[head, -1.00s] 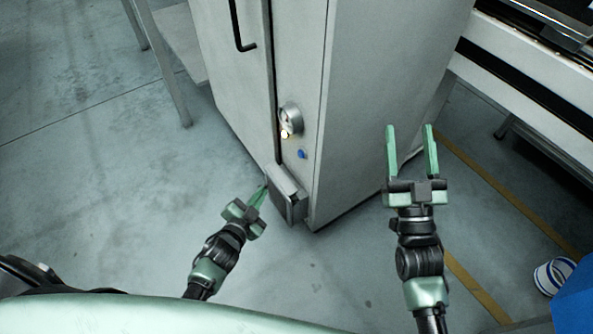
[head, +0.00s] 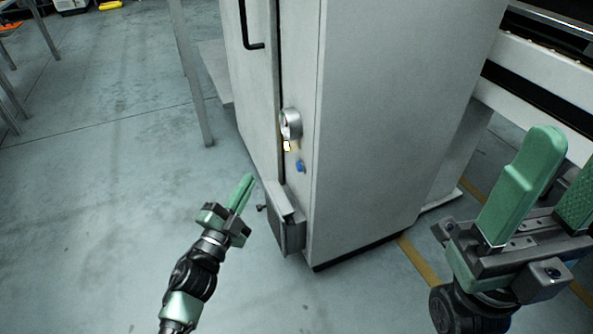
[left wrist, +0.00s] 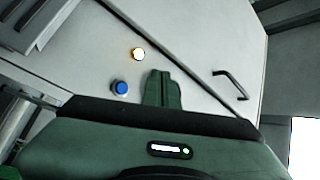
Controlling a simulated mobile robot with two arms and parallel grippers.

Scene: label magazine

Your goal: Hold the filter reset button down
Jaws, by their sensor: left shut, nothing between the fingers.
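A blue button (head: 300,166) sits on the narrow front face of a grey cabinet (head: 390,120), below a round gauge (head: 291,124) and a small glowing amber light (head: 287,146). No label is readable, so I cannot tell for sure that the blue one is the filter reset button. My left gripper (head: 248,181) is shut and empty, to the left of the blue button and apart from it. In the left wrist view the blue button (left wrist: 120,88) is left of the shut fingers (left wrist: 162,80), with the amber light (left wrist: 138,54) above. My right gripper (head: 567,160) is open and empty at the right.
A grey box (head: 288,222) with a small knob juts out below the blue button, close to my left gripper. A black handle (head: 251,35) is on the cabinet front. A table leg (head: 190,80) stands behind left.

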